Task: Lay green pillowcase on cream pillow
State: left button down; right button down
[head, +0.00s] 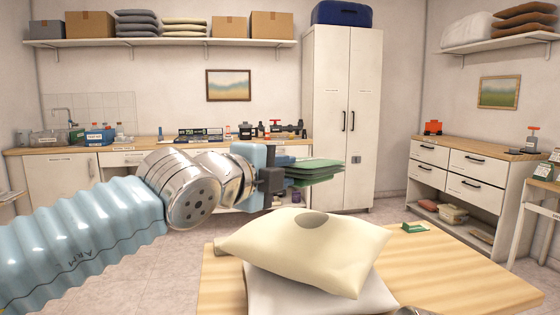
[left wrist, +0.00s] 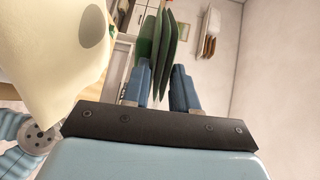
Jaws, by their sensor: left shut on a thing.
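The green pillowcase (head: 316,169) is a folded stack of green layers. My left gripper (head: 283,178) is shut on its near edge and holds it level in the air, behind and above the cream pillow. In the left wrist view the pillowcase (left wrist: 163,45) stands between the two blue fingers (left wrist: 162,85). The cream pillow (head: 305,250) lies tilted on top of a white pillow (head: 320,293) on the wooden table (head: 440,268). A dark round patch shows on its upper face. The cream pillow (left wrist: 45,60) also fills the left of the left wrist view.
A small green box (head: 416,227) lies on the table behind and right of the pillows. The table's right part is bare. A counter (head: 60,150) with bottles and tools, a tall white cabinet (head: 342,110) and a drawer unit (head: 457,175) stand behind.

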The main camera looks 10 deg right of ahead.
pick_arm(q)
jog(key=f, duration=0.2)
jog(key=w+d+f+b, duration=0.1)
jog(key=f, duration=0.3)
jog(key=shift+w+d+f+b, duration=0.25)
jog(key=shift+f+b, duration=0.1)
jog(key=shift+f, duration=0.05)
jog(key=shift+f+b, duration=0.45)
grip_release()
jog(key=shift+a, duration=0.15)
jog(key=shift+s+a, duration=0.45)
jog(key=shift+s, duration=0.1)
